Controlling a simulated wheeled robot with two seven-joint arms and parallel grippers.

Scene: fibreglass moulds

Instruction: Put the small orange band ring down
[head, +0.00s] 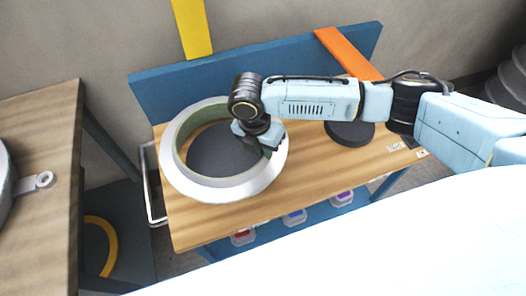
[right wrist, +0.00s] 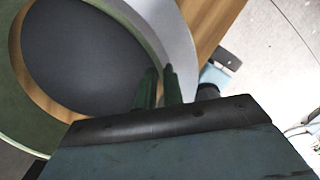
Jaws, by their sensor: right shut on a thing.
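A large pale ring (head: 180,181) with a wide flange and a greenish inner wall is at the left of the wooden table; I see no orange on it. It surrounds a dark round disc (head: 215,150) in the head view. My right gripper (head: 268,146) is shut on the ring's right side. In the right wrist view, the two dark green fingers (right wrist: 160,88) are at the wall of the ring (right wrist: 40,128), and the dark disc (right wrist: 85,50) shows inside it. I cannot tell whether the ring touches the table. My left gripper is not in view.
A second dark disc (head: 350,133) lies bare at the table's right. A blue back panel (head: 165,92) carries an orange strip (head: 347,53); a yellow strip (head: 191,28) is on the wall. Bare wood (head: 305,180) shows between the discs. Another wooden table (head: 40,125) stands left.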

